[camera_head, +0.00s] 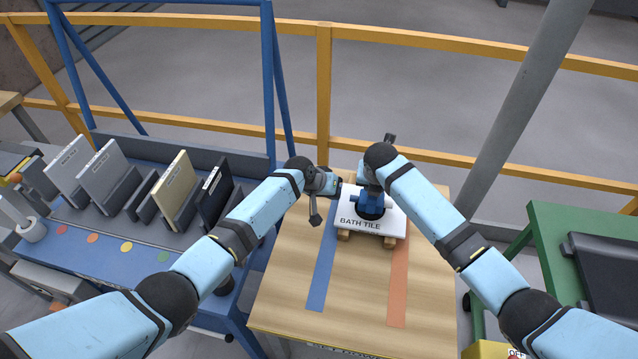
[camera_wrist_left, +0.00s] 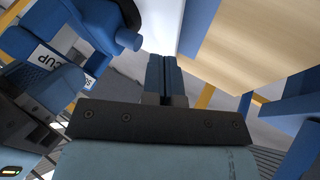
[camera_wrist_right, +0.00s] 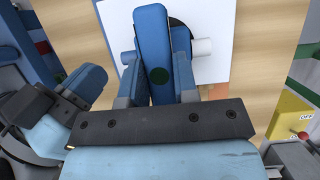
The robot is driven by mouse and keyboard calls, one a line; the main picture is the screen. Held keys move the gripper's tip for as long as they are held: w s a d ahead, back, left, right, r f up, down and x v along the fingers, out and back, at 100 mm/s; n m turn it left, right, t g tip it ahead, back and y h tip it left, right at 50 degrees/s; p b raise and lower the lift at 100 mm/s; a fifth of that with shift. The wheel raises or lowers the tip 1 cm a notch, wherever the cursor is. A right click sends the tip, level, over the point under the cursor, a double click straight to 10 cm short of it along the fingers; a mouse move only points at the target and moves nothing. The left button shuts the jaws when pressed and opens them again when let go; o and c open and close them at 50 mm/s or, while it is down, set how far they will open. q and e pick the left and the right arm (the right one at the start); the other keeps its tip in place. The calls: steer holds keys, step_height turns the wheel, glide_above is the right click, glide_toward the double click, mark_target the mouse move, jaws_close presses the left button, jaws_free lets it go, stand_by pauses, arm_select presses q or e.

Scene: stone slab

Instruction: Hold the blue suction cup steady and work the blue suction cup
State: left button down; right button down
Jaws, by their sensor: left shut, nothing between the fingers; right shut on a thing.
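The blue suction cup (camera_head: 372,202) with a black rubber base sits on the white bath tile (camera_head: 390,226). My left gripper (camera_wrist_left: 163,72) is shut and empty, beside the cup's left side in the head view (camera_head: 338,187). In the left wrist view the labelled suction cup (camera_wrist_left: 95,25) is at upper left, apart from the left fingertips. My arms partly hide the cup in the head view.
The tile rests on wooden blocks (camera_head: 343,235) on a wooden table (camera_head: 290,290) with a blue strip (camera_head: 323,270) and an orange strip (camera_head: 398,285). A rack of upright slabs (camera_head: 170,190) stands left, a green table (camera_head: 540,240) right. The table's front is clear.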

arm_select(q)
steer(key=v, duration=0.8)
steer(key=shift+a, duration=0.2)
arm_select(e)
steer(key=shift+d, duration=0.25)
arm_select(q)
steer(key=shift+a+r, duration=0.1)
steer(key=shift+r, duration=0.05)
steer(key=v, duration=1.2)
arm_select(e)
steer(key=c, duration=0.8)
jaws_free()
steer(key=shift+a+r, duration=0.1)
steer(key=v, duration=1.1)
steer(key=shift+s+r, duration=0.2)
steer(key=shift+r, duration=0.15)
